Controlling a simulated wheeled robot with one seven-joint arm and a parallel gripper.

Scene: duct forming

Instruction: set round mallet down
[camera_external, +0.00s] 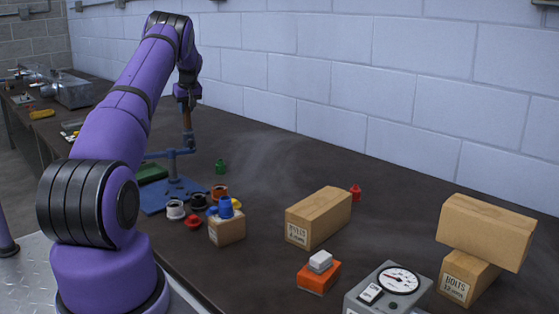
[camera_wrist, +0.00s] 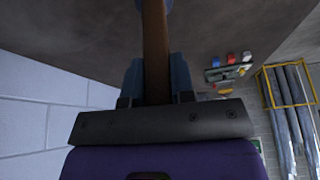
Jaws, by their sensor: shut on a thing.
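My gripper (camera_external: 187,97) is shut on the brown handle of the round mallet (camera_external: 187,119), high over the left part of the bench. The handle hangs roughly upright below the gripper. Its lower end is close to the arm of a blue stand (camera_external: 172,168); I cannot tell whether they touch. In the wrist view the brown mallet handle (camera_wrist: 155,50) runs between the two blue fingers of my gripper (camera_wrist: 157,75). A small bluish part shows at the handle's far end, cut off by the frame edge.
Small colored pots and a small carton (camera_external: 227,230) stand just right of the stand. A larger carton (camera_external: 318,217), an orange block (camera_external: 319,276), a gauge box (camera_external: 388,291) and stacked bolt cartons (camera_external: 484,235) are farther right.

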